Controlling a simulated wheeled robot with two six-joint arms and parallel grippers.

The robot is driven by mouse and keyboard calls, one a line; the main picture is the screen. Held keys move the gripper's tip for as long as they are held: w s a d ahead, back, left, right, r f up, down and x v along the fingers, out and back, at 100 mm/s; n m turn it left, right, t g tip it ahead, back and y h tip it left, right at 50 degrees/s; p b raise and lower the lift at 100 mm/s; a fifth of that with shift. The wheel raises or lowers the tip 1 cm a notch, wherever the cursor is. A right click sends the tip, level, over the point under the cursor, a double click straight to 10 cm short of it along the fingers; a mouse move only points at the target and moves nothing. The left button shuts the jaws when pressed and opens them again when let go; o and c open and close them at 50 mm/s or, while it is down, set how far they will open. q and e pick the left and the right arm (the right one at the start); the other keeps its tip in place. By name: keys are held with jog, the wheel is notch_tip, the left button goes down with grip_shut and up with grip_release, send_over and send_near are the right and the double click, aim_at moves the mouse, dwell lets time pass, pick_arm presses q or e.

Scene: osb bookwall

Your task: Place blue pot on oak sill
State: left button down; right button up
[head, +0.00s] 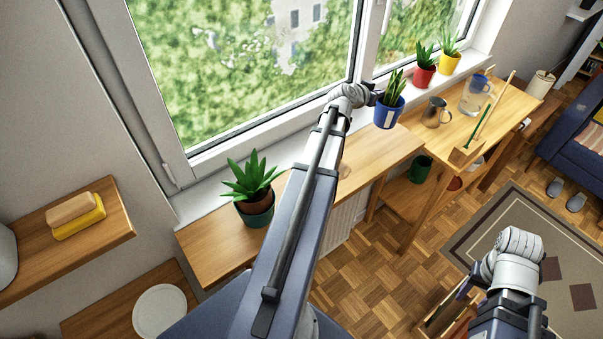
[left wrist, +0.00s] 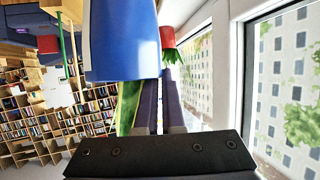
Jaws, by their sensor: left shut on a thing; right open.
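The blue pot (head: 387,115), with a spiky green plant and a pale label, is in my left gripper (head: 376,98). The jaws are shut on it at its upper left side. In the head view it appears over the far right end of the oak sill (head: 390,150); the gap beneath it is hard to judge. The blue pot (left wrist: 122,45) fills the upper middle of the left wrist view, with the dark fingers (left wrist: 167,105) against it. My right gripper (head: 462,292) is open at the lower right, partly hidden by its own wrist, away from the pot.
A green potted plant (head: 257,208) stands at the sill's near left end. A red pot (head: 424,77) and a yellow pot (head: 449,62) stand by the window. A metal mug (head: 435,112) and glass jug (head: 475,96) are on the wooden table to the right. The sill's middle looks clear.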

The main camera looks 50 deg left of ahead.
pick_arm(q)
notch_tip(320, 180, down, 10)
jog(key=b, duration=1)
jog(key=shift+w+a+r+h, duration=0.25)
jog(key=shift+w+h, duration=0.05)
jog(key=shift+w, duration=0.1)
jog(key=shift+f, duration=0.1)
jog(key=c, duration=1)
grip_release()
